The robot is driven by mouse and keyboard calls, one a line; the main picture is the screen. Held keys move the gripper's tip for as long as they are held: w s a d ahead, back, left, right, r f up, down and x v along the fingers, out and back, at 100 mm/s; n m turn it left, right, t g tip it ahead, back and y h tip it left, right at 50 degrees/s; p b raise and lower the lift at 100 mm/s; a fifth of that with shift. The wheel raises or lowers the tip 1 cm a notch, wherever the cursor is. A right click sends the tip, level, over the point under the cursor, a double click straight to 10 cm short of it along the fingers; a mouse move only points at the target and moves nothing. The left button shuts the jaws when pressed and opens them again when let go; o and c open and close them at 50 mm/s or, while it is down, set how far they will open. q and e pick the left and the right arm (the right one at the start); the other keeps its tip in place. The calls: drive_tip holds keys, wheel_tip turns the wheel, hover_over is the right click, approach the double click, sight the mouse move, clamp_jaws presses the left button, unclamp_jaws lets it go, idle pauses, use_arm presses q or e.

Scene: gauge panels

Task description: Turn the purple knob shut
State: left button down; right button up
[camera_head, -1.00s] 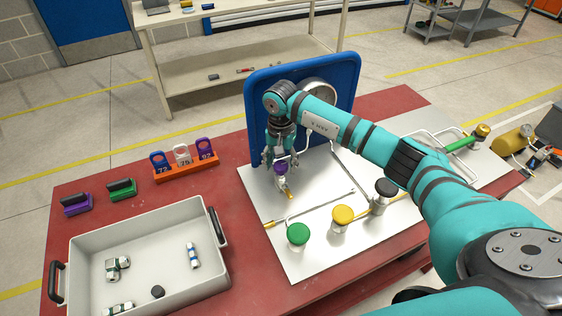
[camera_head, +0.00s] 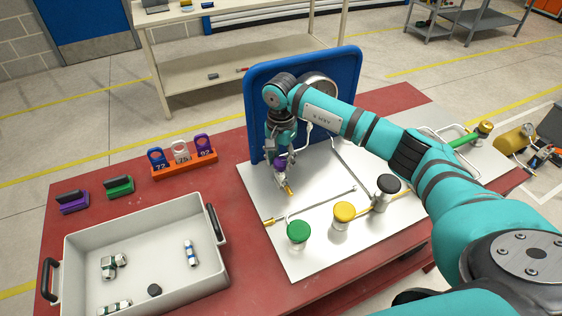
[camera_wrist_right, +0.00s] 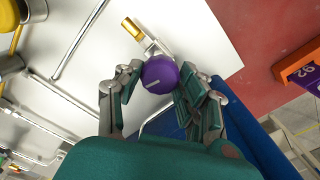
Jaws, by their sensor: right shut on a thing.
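The purple knob (camera_head: 279,163) stands on a small valve on the pale metal panel (camera_head: 315,180), below the blue backboard (camera_head: 351,90). My right gripper (camera_head: 280,156) comes down over it from above and hides part of it in the head view. In the right wrist view the round purple knob (camera_wrist_right: 160,74), with a pale line across its top, sits between the two fingers of my right gripper (camera_wrist_right: 160,88). The gripper is shut on the knob. A brass pipe end (camera_wrist_right: 132,28) shows beside the valve. My left gripper is not in view.
Green (camera_head: 298,231), yellow (camera_head: 344,212) and black (camera_head: 388,184) knobs stand nearer on the panel, with thin pipes between. A gauge (camera_head: 318,84), partly behind my arm, is on the backboard. A grey tray (camera_head: 75,238) and an orange tag holder (camera_head: 186,169) are at left.

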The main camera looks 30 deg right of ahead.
drive_tip(key=m+b, duration=0.2)
drive_tip(key=m, duration=0.1)
drive_tip(key=shift+f+m, duration=0.1)
drive_tip(key=shift+m, duration=0.3)
drive_tip(key=m+b, duration=0.1)
drive_tip(key=m, duration=0.2)
drive_tip(key=shift+m+b, duration=0.3)
drive_tip(key=shift+b, duration=0.05)
drive_tip(key=m+b, duration=0.1)
drive_tip(key=m, duration=0.2)
drive_tip(key=shift+m, duration=0.4)
drive_tip(key=m+b, duration=0.1)
drive_tip(key=m, duration=0.3)
drive_tip(key=m+b, duration=0.1)
drive_tip(key=m, duration=0.8)
drive_tip(key=shift+r+m, duration=0.2)
drive_tip(key=shift+m, duration=0.1)
drive_tip(key=m, duration=0.4)
drive_tip(key=shift+w, duration=0.1)
drive_tip(key=shift+m, duration=2.1)
